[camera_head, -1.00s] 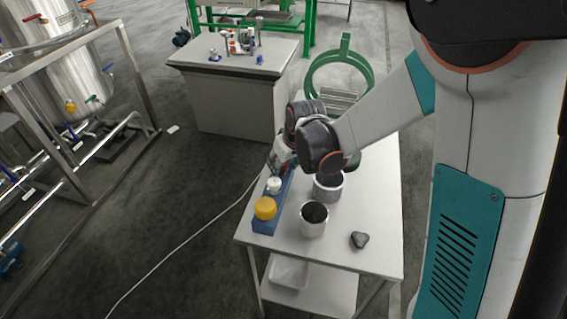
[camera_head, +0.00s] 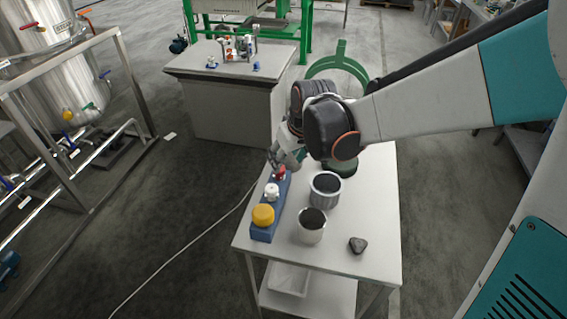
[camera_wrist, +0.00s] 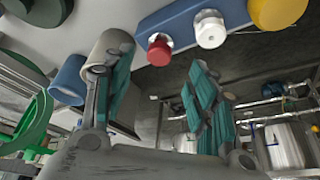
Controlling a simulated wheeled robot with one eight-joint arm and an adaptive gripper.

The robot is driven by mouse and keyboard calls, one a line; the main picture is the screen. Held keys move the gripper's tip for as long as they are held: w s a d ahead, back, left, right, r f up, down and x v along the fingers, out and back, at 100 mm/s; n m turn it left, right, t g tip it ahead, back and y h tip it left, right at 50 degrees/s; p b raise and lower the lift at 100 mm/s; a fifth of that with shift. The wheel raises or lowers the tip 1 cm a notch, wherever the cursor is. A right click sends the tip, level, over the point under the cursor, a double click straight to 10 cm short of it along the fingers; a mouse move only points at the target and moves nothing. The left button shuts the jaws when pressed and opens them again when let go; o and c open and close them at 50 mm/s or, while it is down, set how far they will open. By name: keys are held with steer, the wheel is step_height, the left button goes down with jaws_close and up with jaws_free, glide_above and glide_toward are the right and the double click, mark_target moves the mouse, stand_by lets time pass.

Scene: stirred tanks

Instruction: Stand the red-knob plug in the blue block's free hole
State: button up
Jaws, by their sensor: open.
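The blue block (camera_head: 253,232) lies along the left edge of the white table and carries three knobs in a row. The red-knob plug (camera_head: 280,172) stands upright at the block's far end, and the wrist view shows it too (camera_wrist: 159,50). No free hole can be made out. My gripper (camera_head: 278,159) is open and empty, just beyond the red knob. In the wrist view its fingers (camera_wrist: 158,62) are spread, with the red knob appearing in the gap between their tips, apart from both.
A white knob (camera_head: 271,192) and a yellow knob (camera_head: 263,215) stand nearer on the block.

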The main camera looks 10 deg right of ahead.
steer(key=shift+v, duration=1.8)
steer(key=shift+s, duration=0.15)
steer(key=s+d+r+m+t, duration=0.1)
steer(key=s+d+r, duration=0.1)
steer(key=s, duration=0.4)
steer(key=s+d+r+m+t+h, duration=0.1)
steer(key=s+d+r+m, duration=0.1)
steer(key=s+d, duration=0.2)
steer(key=s+d+r+m+t, duration=0.1)
steer(key=s+d, duration=0.3)
steer(key=s, duration=0.5)
steer(key=shift+s+r+m+h, duration=0.3)
steer(key=shift+s+r+h, duration=0.1)
steer(key=shift+r, duration=0.1)
steer(key=shift+d, duration=0.1)
